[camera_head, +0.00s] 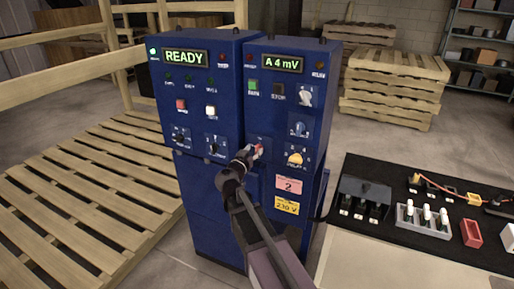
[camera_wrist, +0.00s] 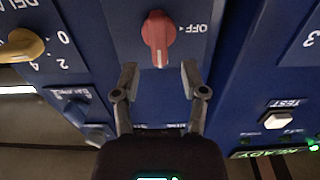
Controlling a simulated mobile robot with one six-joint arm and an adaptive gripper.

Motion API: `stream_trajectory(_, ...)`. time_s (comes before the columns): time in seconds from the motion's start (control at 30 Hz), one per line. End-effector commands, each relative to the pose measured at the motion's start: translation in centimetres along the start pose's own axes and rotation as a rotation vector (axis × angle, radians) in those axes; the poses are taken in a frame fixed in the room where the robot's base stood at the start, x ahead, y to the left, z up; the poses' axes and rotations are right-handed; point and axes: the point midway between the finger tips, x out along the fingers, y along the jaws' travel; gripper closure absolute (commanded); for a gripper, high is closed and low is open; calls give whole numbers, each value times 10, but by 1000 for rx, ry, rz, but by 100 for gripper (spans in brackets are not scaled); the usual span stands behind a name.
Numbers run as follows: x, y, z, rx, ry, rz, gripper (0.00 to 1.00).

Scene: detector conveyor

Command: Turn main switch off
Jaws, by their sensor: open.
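The main switch, a red rotary knob (camera_wrist: 158,36), sits on the blue panel straight ahead of my gripper in the wrist view. Its handle lies up and down in that view, and an "OFF" label (camera_wrist: 196,28) stands to its right. In the head view the red knob (camera_head: 258,149) is small and partly covered by my gripper (camera_head: 250,156). In the wrist view my gripper (camera_wrist: 160,76) is open and empty. Its two fingertips stand apart below the knob, one toward each side, with no contact visible.
A yellow knob (camera_wrist: 22,46) and a blue knob (camera_wrist: 78,108) lie left in the wrist view. A white TEST button (camera_wrist: 279,119) lies right. In the head view, the left cabinet's display (camera_head: 186,58) reads READY. A black table (camera_head: 460,250) with small parts stands right.

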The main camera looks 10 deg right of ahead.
Motion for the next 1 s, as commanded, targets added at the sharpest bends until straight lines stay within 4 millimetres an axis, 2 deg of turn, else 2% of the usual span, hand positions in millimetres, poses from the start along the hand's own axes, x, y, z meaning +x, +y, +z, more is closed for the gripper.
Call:
stream_trajectory(0.1, 17, -1, 0, 0, 0, 1, 44)
stream_trajectory(0.23, 27, -1, 0, 0, 0, 0, 44)
stream_trajectory(0.67, 33, 0, 0, 0, 0, 0, 44)
stream_trajectory(0.7, 33, 0, 0, 0, 0, 0, 47)
stream_trajectory(0.87, 33, 0, 0, 0, 0, 0, 95)
stream_trajectory(0.9, 33, 0, 0, 0, 0, 0, 100)
stream_trajectory(1.0, 32, 0, 0, 0, 0, -1, 100)
